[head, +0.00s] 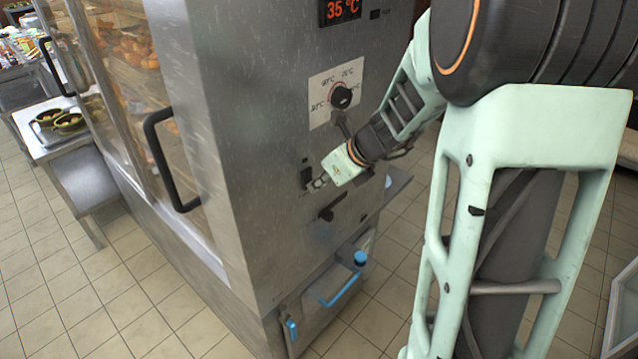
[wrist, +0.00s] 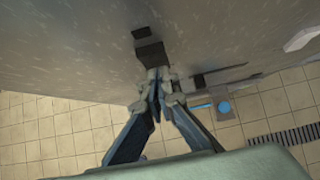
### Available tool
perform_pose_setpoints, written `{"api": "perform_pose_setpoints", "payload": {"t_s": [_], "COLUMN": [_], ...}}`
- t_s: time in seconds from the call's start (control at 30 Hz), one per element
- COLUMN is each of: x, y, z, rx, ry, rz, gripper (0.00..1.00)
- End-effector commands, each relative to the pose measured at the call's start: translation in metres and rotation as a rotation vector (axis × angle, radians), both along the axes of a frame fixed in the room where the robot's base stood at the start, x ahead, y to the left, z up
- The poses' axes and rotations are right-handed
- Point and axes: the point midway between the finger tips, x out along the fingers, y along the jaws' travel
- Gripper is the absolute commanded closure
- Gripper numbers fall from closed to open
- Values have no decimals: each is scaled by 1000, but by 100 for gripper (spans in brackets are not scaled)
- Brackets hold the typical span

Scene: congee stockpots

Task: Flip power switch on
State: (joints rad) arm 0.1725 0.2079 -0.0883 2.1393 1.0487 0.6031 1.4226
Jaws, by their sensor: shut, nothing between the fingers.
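The power switch (head: 307,178) is a small black rocker on the steel side panel of the warming cabinet (head: 240,120), below the temperature dial. In the wrist view a dark block (wrist: 150,52), which looks like the switch, stands out from the panel just beyond my fingertips. My gripper (head: 319,182) is shut and empty, with its fingertips at the panel close beside the switch. In the wrist view the fingertips (wrist: 158,78) are together at the lower edge of the dark block. I cannot tell whether they touch it, or which way the switch is set.
A temperature dial (head: 341,97) sits above my gripper, and a black lever (head: 332,208) sticks out below it. A red display (head: 342,9) reads 35 °C. A drawer with a blue handle (head: 342,287) is low on the cabinet.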

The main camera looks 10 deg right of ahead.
Motion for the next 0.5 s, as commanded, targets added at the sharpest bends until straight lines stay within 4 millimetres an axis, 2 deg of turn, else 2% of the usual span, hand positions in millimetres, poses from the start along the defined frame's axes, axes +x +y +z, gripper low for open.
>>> {"api": "perform_pose_setpoints", "payload": {"t_s": [0.27,0.5], "x": [1,1], "y": [2,2], "z": [0,11], "rx": [3,2], "ry": [-3,-3], "rz": [1,1], "gripper": [100,100]}}
